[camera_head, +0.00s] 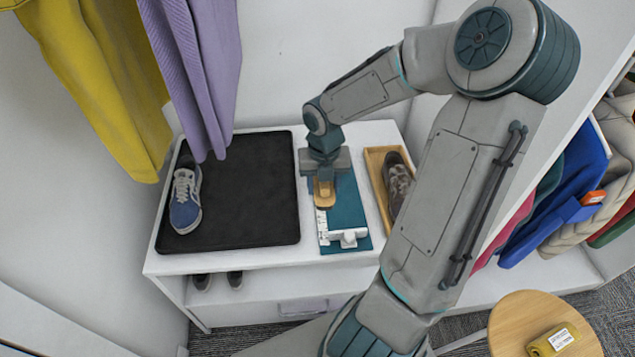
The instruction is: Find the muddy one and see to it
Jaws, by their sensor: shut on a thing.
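My gripper (325,177) points down over a teal mat (348,200) on the white bench top. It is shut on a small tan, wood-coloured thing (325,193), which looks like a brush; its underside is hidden. A blue shoe with white laces (185,205) lies on a black mat (245,200) to the left. A brown, blotchy shoe (398,182) sits in a wooden tray (378,168) just right of the teal mat, partly hidden by my arm. Its pale blotches may be mud, but I cannot tell for sure.
White items (347,236) lie at the teal mat's front. Dark shoes (218,281) stand on the shelf below. Yellow (100,80) and lilac (205,70) garments hang at the left. A round stool (515,315) bears a yellow packet (553,341). The black mat's middle is clear.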

